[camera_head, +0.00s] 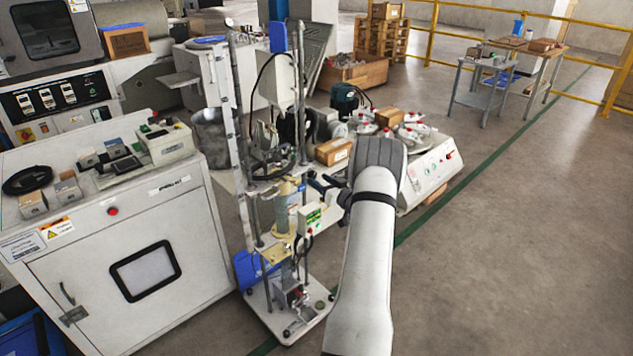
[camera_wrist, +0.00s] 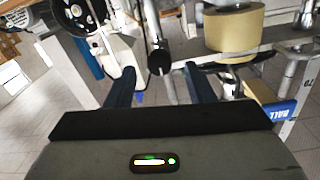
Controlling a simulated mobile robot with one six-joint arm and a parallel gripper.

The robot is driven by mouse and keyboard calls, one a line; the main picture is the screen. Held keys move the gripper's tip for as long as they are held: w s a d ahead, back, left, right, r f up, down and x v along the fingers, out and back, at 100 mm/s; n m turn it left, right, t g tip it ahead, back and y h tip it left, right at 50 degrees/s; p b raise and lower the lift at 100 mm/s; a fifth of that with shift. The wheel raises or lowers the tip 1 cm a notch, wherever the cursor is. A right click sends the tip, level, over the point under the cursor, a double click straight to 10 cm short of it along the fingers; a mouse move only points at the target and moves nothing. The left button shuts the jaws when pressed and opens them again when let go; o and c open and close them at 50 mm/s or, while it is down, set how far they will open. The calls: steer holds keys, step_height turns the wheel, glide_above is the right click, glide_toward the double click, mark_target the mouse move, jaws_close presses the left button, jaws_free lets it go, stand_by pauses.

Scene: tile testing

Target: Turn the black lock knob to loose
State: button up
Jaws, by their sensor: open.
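The black lock knob (camera_wrist: 159,62) shows in the wrist view as a small dark round end, just beyond the fingertips and between them in the picture. My gripper (camera_wrist: 160,76) is open, with one dark blue finger on each side and nothing held. I cannot tell how far the knob is from the fingertips. In the head view my gripper (camera_head: 324,185) is beside the tall metal test stand (camera_head: 241,140), at its right. The knob cannot be made out there. How far the knob is turned cannot be told.
A yellowish cylinder (camera_wrist: 235,30) is right of the knob, and a blue label (camera_wrist: 281,112) is lower right. A white cabinet (camera_head: 195,245) stands left. The floor at right is clear.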

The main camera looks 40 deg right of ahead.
steer(key=shift+w, duration=1.05)
